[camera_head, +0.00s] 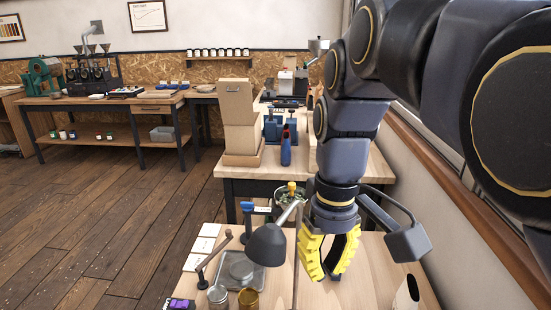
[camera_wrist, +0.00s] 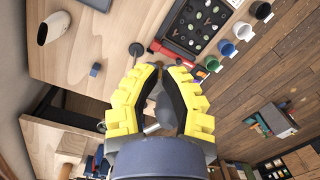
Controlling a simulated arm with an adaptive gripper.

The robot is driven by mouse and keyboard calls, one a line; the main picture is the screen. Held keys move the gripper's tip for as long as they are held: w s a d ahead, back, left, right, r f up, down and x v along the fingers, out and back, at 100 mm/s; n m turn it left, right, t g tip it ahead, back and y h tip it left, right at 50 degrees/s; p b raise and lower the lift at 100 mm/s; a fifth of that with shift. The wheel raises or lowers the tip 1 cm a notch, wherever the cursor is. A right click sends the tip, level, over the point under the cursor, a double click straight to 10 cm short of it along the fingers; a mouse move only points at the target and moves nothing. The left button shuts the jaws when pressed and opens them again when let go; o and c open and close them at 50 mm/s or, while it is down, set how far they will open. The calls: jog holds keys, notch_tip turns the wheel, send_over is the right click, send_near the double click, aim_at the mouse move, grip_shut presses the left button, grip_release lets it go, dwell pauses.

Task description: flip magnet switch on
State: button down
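My gripper (camera_head: 327,277) has thick yellow fingers and points down over the right part of the near wooden table. Its fingertips are a small gap apart and nothing shows held between them; the wrist view also shows the gripper (camera_wrist: 162,67). No part is clearly recognisable as a magnet switch. A small blue block (camera_wrist: 96,70) lies apart from the fingers on the table, left of them in the wrist view. A blue-topped post (camera_head: 247,207) stands left of the gripper in the head view. I cannot tell whether either is the switch.
A grey lamp (camera_head: 268,243) stands close left of my gripper, its head (camera_wrist: 166,108) behind the fingers in the wrist view. A white cut-topped cup (camera_head: 407,292) stands right. The wall and window sill bound the right.

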jog(key=w+a+n, duration=0.1)
jog(key=w+a, duration=0.1)
jog(key=w+a+n, duration=0.1)
jog(key=w+a, duration=0.3)
jog(key=w, duration=0.1)
jog(key=shift+w+a+r+n+t, duration=0.1)
jog(key=shift+r+n+t, duration=0.2)
jog(key=shift+n, duration=0.1)
jog(key=w+a+f+n+y, duration=0.1)
jog(key=w+a+f+n, duration=0.15)
jog(key=a, duration=0.55)
jog(key=w+a+f+n, duration=0.2)
jog(key=a+n, duration=0.2)
jog(key=a, duration=0.4)
jog(key=w+a+f+n+y, duration=0.1)
jog(key=w+a+f+n, duration=0.2)
jog(key=a, duration=0.5)
notch_tip(320, 180, down, 16)
jog(key=shift+n, duration=0.35)
jog(key=f, duration=0.4)
jog(key=a+f, duration=0.1)
jog(key=f, duration=0.7)
jog(key=shift+s+a+f, duration=0.1)
jog(key=shift+a+f, duration=0.1)
jog(key=shift+a, duration=0.05)
jog(key=shift+d+f, duration=0.1)
jog(key=shift+f, duration=0.6)
